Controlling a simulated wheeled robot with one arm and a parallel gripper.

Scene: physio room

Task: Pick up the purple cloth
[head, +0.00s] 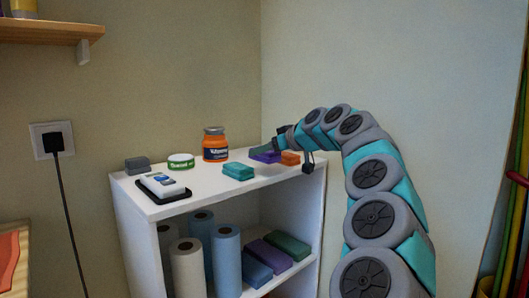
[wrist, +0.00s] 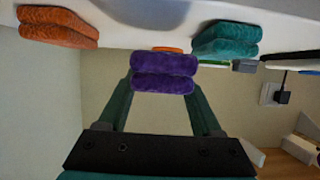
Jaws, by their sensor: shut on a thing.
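The purple cloth (head: 264,157) is a small folded bundle at the right end of the white shelf unit's top, partly hidden by my gripper (head: 268,150) in the head view. In the wrist view the purple cloth (wrist: 164,72) sits between the two green fingertips of my gripper (wrist: 163,80), which is shut on it. I cannot tell whether the cloth still touches the top.
An orange cloth (head: 290,158) lies just right of the purple one, and a teal cloth (head: 238,172) to its left. An orange jar (head: 215,146), a green-and-white tin (head: 181,161), a grey block (head: 137,164) and a black tray (head: 176,197) stand farther left on the shelf unit (head: 215,192).

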